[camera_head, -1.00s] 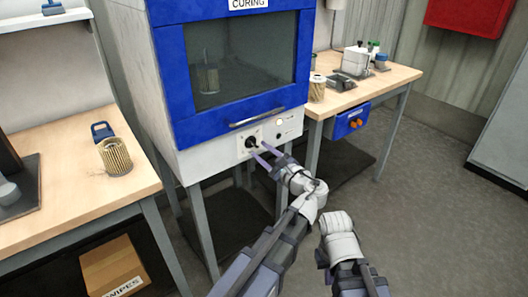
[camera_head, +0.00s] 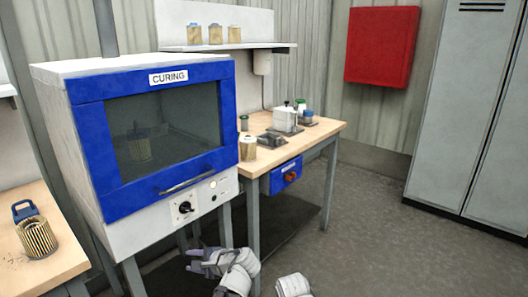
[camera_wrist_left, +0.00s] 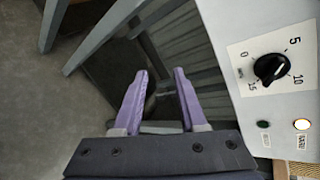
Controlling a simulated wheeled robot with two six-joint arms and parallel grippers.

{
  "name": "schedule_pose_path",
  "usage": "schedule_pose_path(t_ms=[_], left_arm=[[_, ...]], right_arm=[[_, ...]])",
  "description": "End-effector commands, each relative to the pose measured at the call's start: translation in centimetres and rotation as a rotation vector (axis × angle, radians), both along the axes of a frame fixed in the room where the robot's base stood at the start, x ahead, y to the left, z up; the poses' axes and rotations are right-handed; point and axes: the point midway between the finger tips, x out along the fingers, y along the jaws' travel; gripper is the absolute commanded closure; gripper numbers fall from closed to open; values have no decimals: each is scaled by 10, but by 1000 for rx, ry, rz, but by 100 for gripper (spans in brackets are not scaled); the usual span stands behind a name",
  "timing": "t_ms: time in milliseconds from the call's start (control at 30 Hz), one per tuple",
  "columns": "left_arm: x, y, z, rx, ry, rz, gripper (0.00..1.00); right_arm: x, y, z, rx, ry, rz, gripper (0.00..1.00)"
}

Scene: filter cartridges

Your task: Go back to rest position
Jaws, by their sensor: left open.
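My left gripper (camera_head: 192,259) is low in the head view, below the curing oven's (camera_head: 232,110) control panel and apart from it. In the left wrist view its two purple fingers (camera_wrist_left: 160,76) are spread with nothing between them. The oven's black dial (camera_head: 185,207) also shows in the wrist view (camera_wrist_left: 270,68), to the right of the fingers. The oven door is closed, and a cartridge (camera_head: 139,148) shows dimly behind its glass. A white part of my right arm shows at the bottom edge of the head view; its gripper is out of frame.
A pleated cartridge (camera_head: 37,238) stands on the left bench (camera_head: 62,262). Another cartridge (camera_head: 247,148) stands on the right bench (camera_head: 325,128) near small fixtures. Several cartridges sit on the wall shelf (camera_head: 270,45). Open floor (camera_head: 370,230) lies right, before a grey locker (camera_head: 455,100).

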Motion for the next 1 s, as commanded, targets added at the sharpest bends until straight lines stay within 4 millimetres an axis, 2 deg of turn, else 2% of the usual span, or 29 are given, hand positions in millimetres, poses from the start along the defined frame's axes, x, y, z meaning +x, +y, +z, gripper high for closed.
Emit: schedule_pose_path(t_ms=[33,100,200,300,500,767,1000], left_arm=[[-16,5,-21,-134,-17,77,59],[-34,3,-48,-320,-39,190,59],[-55,-8,-76,-541,-58,338,59],[-70,-21,-93,-702,-68,459,59],[-90,-46,-110,-934,-68,646,59],[-110,-77,-117,-1164,-47,854,59],[-126,-118,-117,-1100,38,765,59]], right_arm=[[0,0,0,0,0,0,100],[0,0,0,0,0,0,100],[0,0,0,0,0,0,100],[0,0,0,0,0,0,100],[0,0,0,0,0,0,100],[0,0,0,0,0,0,100],[0,0,0,0,0,0,100]])
